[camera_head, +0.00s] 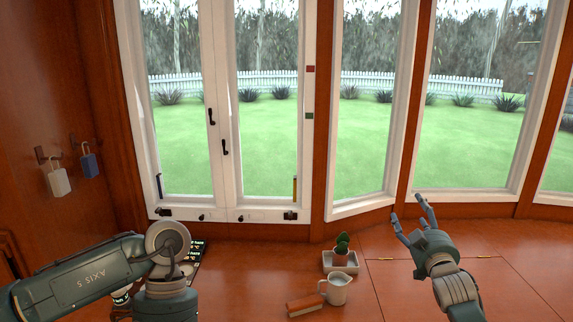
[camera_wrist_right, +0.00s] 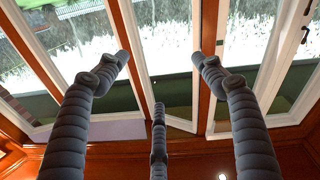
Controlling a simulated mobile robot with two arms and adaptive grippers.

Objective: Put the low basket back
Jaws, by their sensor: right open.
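I see no basket in either view. My right gripper (camera_head: 409,215) is raised at the right of the head view, over the reddish wooden surface, with its fingers spread and nothing between them. In the right wrist view its three fingers (camera_wrist_right: 160,75) stand well apart and empty, pointing toward the windows. My left arm comes in from the left in the head view, but its gripper does not show.
A white jug (camera_head: 336,289), a brown block (camera_head: 305,306) and a potted cactus (camera_head: 341,250) in a white tray (camera_head: 352,267) stand at the bottom middle. A white padlock (camera_head: 59,181) and a blue padlock (camera_head: 90,166) hang on the left wall. White-framed windows (camera_head: 317,200) close off the back.

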